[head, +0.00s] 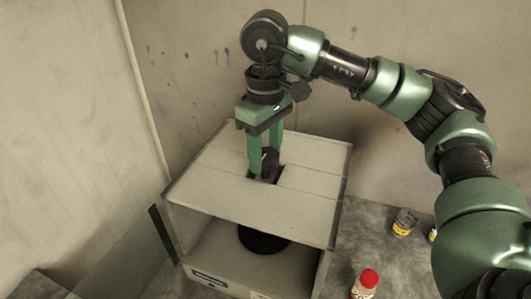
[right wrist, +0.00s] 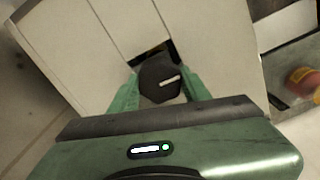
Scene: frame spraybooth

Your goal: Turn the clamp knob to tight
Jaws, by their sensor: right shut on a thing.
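The clamp knob (right wrist: 158,80) is a dark, many-sided knob with a pale pointer line. It stands at the opening in the top of a beige box (head: 215,180). In the right wrist view the pointer line points to the right and slightly up. My right gripper (head: 265,165) comes down from above, with its green fingers on either side of the knob, shut on it. In the head view the knob (head: 270,158) is partly hidden by the fingers. My left gripper is not in view.
A black round disc (head: 263,241) sits inside the open front of the box. A red-capped bottle (head: 366,284) and a jar with a yellow label (head: 404,222) stand on the grey surface at right. Walls rise behind and at left.

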